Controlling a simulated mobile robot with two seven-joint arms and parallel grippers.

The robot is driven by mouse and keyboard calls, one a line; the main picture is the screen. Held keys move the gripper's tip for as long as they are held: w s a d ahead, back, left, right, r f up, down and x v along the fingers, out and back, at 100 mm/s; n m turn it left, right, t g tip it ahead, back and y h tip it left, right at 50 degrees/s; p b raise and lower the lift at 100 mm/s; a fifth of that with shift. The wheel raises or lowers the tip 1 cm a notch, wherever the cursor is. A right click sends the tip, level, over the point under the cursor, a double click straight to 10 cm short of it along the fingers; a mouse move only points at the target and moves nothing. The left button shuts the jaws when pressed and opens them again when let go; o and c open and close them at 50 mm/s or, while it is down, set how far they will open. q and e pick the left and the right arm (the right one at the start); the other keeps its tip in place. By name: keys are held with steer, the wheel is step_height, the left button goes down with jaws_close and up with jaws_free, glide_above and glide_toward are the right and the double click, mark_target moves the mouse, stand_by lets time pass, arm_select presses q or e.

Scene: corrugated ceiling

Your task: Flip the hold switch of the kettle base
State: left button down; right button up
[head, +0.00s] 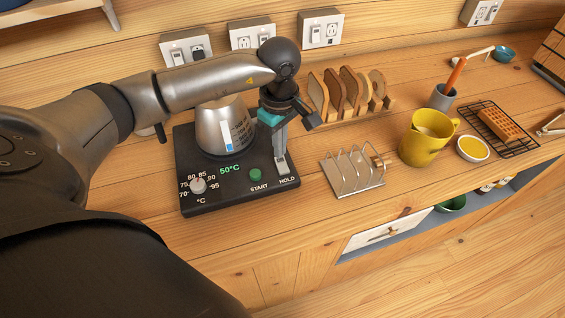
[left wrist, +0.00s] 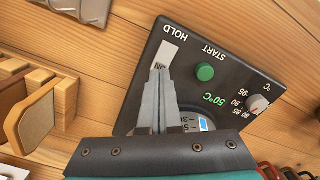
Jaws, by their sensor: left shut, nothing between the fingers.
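The black kettle base (head: 228,196) stands on the wooden counter with a steel kettle (head: 212,130) on it. Its display reads 50°C. The hold switch (head: 282,169) is a pale plate at the base's right side, above the word HOLD. My left gripper (head: 280,153) points down at the switch, shut and empty. In the left wrist view the closed fingertips (left wrist: 160,80) lie at the switch's end marked ON, and the pale switch plate (left wrist: 170,51) shows beyond them. I cannot tell whether they touch. The fingers hide part of the switch. My right gripper is not in view.
A green start button (head: 255,175) and a temperature knob (head: 198,186) sit on the base. A wire toast rack (head: 353,174) stands close on the right, and a wooden rack with bread slices (head: 345,95) behind. A yellow pitcher (head: 425,145) is farther right.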

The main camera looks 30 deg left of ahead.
arm_select(q)
steer(key=shift+f+b, duration=0.9)
steer(key=shift+f, duration=0.1)
stand_by(0.9)
steer(key=shift+r, duration=0.1)
steer(key=shift+r+p, duration=2.3)
steer(key=shift+r, duration=1.2)
steer(key=shift+f, duration=0.1)
